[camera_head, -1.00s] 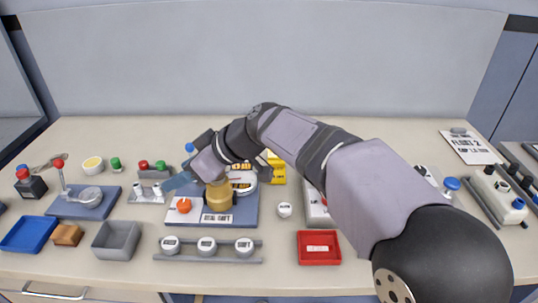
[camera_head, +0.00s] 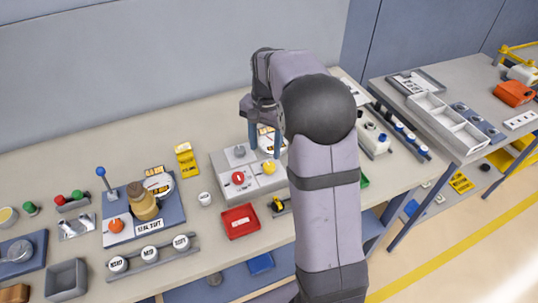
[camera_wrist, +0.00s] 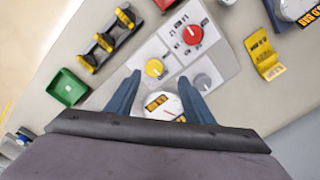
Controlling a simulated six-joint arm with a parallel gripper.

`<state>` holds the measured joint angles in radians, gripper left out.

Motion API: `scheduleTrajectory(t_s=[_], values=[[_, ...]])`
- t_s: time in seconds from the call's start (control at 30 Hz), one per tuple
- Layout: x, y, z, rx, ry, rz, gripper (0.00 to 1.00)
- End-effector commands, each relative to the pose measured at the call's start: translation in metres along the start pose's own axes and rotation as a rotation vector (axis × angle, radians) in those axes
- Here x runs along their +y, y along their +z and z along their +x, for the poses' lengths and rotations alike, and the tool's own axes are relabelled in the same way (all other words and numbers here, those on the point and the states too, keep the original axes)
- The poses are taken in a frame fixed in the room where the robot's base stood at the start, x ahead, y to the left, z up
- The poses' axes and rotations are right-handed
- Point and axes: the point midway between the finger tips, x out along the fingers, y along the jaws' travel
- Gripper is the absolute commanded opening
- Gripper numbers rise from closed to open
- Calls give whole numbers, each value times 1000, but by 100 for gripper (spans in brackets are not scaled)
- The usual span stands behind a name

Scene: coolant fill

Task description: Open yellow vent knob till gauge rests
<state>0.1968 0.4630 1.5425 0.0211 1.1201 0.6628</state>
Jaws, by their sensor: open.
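The yellow vent knob (camera_head: 269,167) sits on a light grey panel (camera_head: 221,165), beside a red knob (camera_head: 238,178) and a grey knob (camera_head: 239,151). In the wrist view the yellow knob (camera_wrist: 154,68) lies just beyond the gap between my fingertips, with the red knob (camera_wrist: 189,35) farther off and the grey knob (camera_wrist: 201,82) by the right finger. The round white gauge (camera_wrist: 160,107) shows between my fingers, its lower part hidden by my gripper. My gripper (camera_head: 265,146) is open and empty, pointing down over the gauge. The dial reading is too small to tell.
A red tray (camera_head: 240,221) stands in front of the panel. A green tray (camera_wrist: 67,87) and a rack with yellow-topped parts (camera_wrist: 105,42) lie beside it. A blue board with a brass vessel (camera_head: 143,203) is at the left. A yellow sign (camera_head: 187,160) stands between.

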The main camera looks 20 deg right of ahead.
Motion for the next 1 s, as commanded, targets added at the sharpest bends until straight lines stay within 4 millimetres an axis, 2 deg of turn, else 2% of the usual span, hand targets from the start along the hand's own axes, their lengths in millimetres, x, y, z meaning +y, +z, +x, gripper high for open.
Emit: scheduleTrajectory(t_s=[0.1,0.37,0.8,1.0], values=[[10,-5,-1,0,24,52,48],[11,-5,6,-2,28,60,48],[12,-4,57,-3,27,58,48],[12,-4,71,-2,26,58,48]])
